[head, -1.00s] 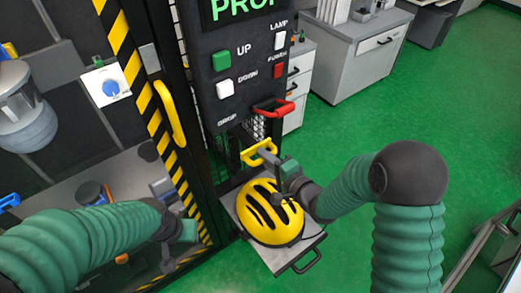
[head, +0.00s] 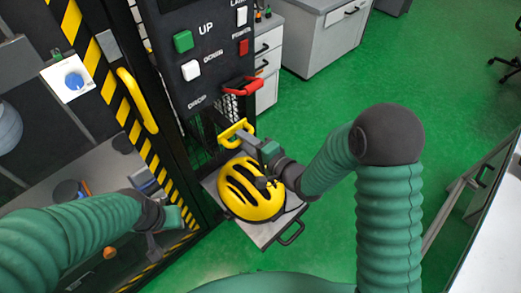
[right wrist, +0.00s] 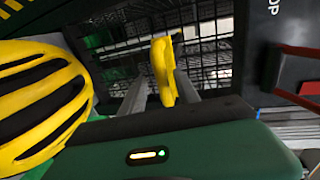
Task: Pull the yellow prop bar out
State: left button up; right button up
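The yellow prop bar (head: 231,137) shows as a yellow handle at the foot of the black control panel, above the yellow helmet. In the right wrist view the yellow bar (right wrist: 163,70) stands upright between my two fingertips. My right gripper (head: 243,137) reaches it from the right. Its fingers (right wrist: 160,88) are apart, one on each side of the bar, with a narrow gap visible at the left finger. Whether the right finger touches is unclear. My left gripper (head: 160,240) is at the lower left by the striped post, and its fingers are hard to make out.
A yellow helmet (head: 245,190) lies on a grey tray (head: 265,233) just below the bar. A red handle (head: 242,87) sticks out right above it. A striped frame with a yellow door handle (head: 138,100) stands left. Green floor to the right is open.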

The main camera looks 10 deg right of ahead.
jog(key=p+v, duration=1)
jog(key=v, duration=0.5)
jog(key=shift+s+d, duration=0.2)
jog(key=shift+s, duration=0.2)
jog(key=shift+w, duration=0.1)
